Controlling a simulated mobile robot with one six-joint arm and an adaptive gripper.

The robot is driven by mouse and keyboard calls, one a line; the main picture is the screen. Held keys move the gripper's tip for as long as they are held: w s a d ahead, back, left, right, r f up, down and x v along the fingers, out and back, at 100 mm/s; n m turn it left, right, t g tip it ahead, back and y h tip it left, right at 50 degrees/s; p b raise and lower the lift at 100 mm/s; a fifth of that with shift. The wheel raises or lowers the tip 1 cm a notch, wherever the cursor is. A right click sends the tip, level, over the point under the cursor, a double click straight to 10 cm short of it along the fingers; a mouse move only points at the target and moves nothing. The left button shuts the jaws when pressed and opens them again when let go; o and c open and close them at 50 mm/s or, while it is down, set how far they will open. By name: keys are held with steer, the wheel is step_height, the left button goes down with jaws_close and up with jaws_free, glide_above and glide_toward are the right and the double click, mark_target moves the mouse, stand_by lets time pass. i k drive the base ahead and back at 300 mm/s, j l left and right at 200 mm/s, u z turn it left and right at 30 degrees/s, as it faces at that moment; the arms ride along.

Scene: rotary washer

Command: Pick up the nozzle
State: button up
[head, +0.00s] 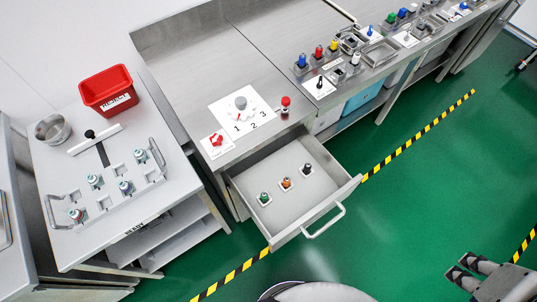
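I cannot tell for certain which piece is the nozzle. Several grey-teal pieces (126,187) stand in a handled rack (105,206) on the left table. My gripper (463,267) is at the lower right over the green floor, well away from both groups. Its two fingers are apart with nothing visible between them.
A red REJECT bin (108,90), a metal bowl (53,129) and a T-shaped tool (96,142) are on the left table. The drawer's handle (325,221) juts out over the floor. A dial panel (241,108) and red knob are on the steel counter. Floor between gripper and drawer is clear.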

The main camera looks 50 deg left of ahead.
mark_target(308, 166)
steer(key=u, duration=1.55)
steer(key=i+l+u, duration=0.4)
steer(key=l, duration=0.25)
steer(key=i+l+u, duration=0.2)
steer(key=l, duration=0.2)
steer(key=l+u, duration=0.15)
steer(key=l, duration=0.2)
